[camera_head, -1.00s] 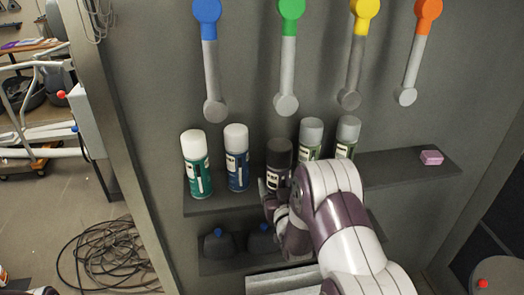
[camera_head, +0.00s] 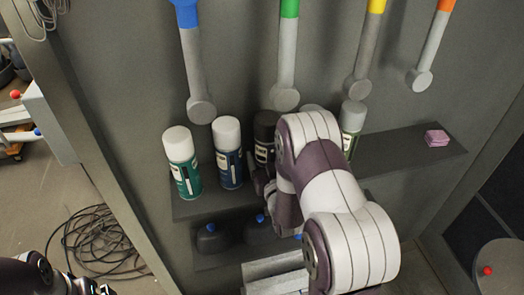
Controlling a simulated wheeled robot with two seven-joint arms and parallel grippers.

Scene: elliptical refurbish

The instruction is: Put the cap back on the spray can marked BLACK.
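The black spray can (camera_head: 264,154) stands upright on the upper shelf, right of the blue can, with a dark top (camera_head: 266,124) that looks like a cap seated on it. My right arm hides its right side and lower part. My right gripper (camera_head: 260,183) is low in front of this can, mostly hidden behind my own arm; I cannot tell whether it touches the can or is closed. My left arm shows in the bottom left corner, its gripper (camera_head: 104,290) cut by the frame's lower edge, away from the shelf.
A green can (camera_head: 183,165) and a blue can (camera_head: 228,155), both white-capped, stand left of the black can. A grey-capped can (camera_head: 351,130) stands to the right; another is mostly hidden. A pink block (camera_head: 436,138) lies at the right of the shelf (camera_head: 400,152). Dark bottles (camera_head: 213,238) sit below. Colored-ended grey rods hang above.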

